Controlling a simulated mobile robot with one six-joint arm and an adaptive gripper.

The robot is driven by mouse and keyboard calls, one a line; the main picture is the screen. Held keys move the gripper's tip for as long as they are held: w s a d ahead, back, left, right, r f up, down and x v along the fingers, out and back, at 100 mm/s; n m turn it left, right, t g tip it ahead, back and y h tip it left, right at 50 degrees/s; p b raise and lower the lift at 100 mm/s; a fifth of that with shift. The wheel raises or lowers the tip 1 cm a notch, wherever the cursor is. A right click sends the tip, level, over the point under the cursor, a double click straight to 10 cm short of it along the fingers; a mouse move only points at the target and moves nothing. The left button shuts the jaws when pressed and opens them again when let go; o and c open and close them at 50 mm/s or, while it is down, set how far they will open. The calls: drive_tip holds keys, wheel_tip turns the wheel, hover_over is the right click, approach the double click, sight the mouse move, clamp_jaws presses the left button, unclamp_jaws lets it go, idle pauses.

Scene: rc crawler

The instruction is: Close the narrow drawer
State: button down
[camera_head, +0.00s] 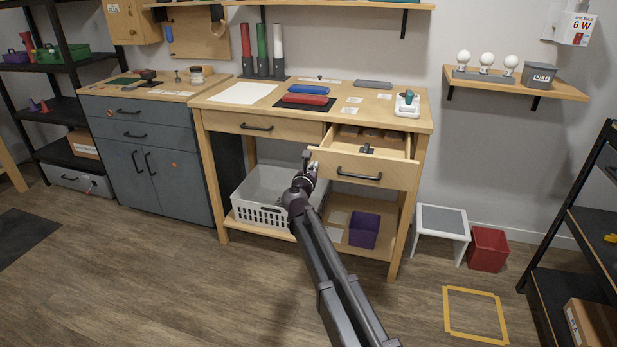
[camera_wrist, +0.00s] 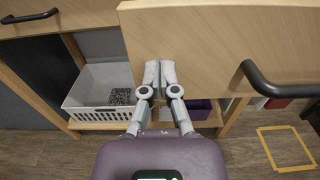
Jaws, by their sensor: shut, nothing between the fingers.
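The narrow drawer (camera_head: 365,168) is on the right of the wooden workbench and stands open, pulled out toward me. Its inside shows from above, with a small dark item and dividers in it. Its front has a black handle (camera_head: 358,174). In the wrist view the drawer front (camera_wrist: 210,50) fills the upper right, with the handle (camera_wrist: 275,85) at the right. My gripper (camera_head: 307,160) is at the left end of the drawer front. In the wrist view my gripper (camera_wrist: 152,70) has its fingers together and empty, over the front's lower left part. I cannot tell whether they touch it.
A wider drawer (camera_head: 262,125) to the left is shut. Below are a white basket (camera_head: 262,211) and a purple bin (camera_head: 364,230). A white stool (camera_head: 441,226) and a red bin (camera_head: 488,249) stand right of the bench.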

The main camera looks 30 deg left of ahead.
sight(331, 134)
drive_tip(key=x, duration=2.4)
drive_tip(key=shift+d, duration=0.15)
drive_tip(key=shift+w+r, duration=0.1)
drive_tip(key=shift+w, duration=0.15)
drive_tip(key=shift+w, duration=0.15)
drive_tip(key=shift+s, duration=0.45)
drive_tip(key=v, duration=1.4)
drive_tip(key=shift+s, duration=0.1)
